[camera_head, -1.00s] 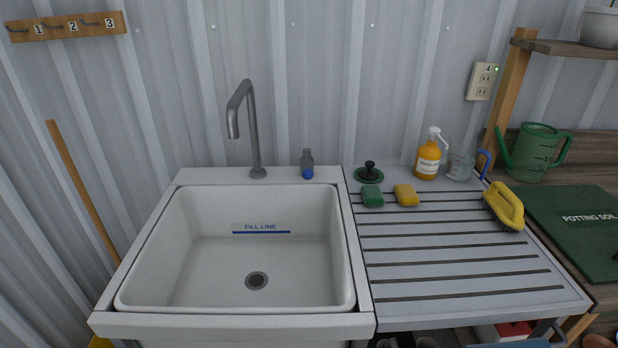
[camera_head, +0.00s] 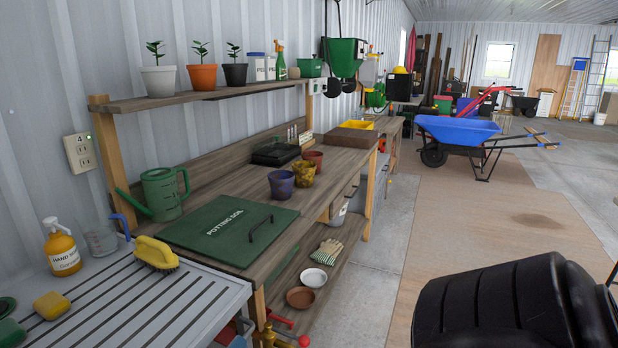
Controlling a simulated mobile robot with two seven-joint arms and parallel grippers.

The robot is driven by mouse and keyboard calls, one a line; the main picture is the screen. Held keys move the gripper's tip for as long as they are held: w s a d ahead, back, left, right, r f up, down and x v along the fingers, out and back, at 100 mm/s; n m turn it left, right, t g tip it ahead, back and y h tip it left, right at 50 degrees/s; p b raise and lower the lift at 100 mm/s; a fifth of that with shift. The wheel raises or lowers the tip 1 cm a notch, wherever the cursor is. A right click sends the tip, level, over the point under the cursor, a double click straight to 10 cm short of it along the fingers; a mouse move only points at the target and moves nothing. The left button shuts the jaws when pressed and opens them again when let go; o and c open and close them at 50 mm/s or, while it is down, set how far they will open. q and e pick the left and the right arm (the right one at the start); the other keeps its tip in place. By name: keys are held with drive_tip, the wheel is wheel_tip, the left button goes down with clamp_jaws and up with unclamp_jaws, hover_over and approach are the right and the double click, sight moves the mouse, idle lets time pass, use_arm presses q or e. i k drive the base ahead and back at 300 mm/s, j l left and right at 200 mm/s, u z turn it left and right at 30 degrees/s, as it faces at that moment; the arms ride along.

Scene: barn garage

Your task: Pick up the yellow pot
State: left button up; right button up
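The yellow pot (camera_head: 303,174) stands upright on the wooden potting bench (camera_head: 232,172) in the head view. It is small, with a mottled yellow-brown surface. A blue-purple pot (camera_head: 280,184) stands at its near left side, and a reddish terracotta pot (camera_head: 314,158) stands just behind it to the right. Neither of my grippers is in view.
A green potting soil lid (camera_head: 226,231) lies left of the pots. A green watering can (camera_head: 161,194) and the slatted drainboard (camera_head: 130,301) are at the left. A black ridged seat (camera_head: 512,307) fills the lower right. Concrete floor (camera_head: 372,281) is open before the bench.

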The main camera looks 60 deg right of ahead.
sight(304, 171)
drive_tip(key=k+l, duration=0.15)
drive_tip(key=l, duration=0.2)
drive_tip(key=k+l, duration=0.1)
drive_tip(key=l, duration=0.2)
drive_tip(key=k+l, duration=0.15)
drive_tip(key=l, duration=0.2)
drive_tip(key=k+l, duration=0.1)
drive_tip(key=l, duration=0.2)
drive_tip(key=k+l, duration=0.15)
drive_tip(key=l, duration=1.1)
drive_tip(key=i+l, duration=0.1)
drive_tip(key=l, duration=0.75)
drive_tip(key=i+l, duration=0.1)
drive_tip(key=l, duration=0.2)
drive_tip(key=i+l, duration=0.1)
drive_tip(key=l, duration=0.2)
drive_tip(key=i+l, duration=0.1)
drive_tip(key=l, duration=0.2)
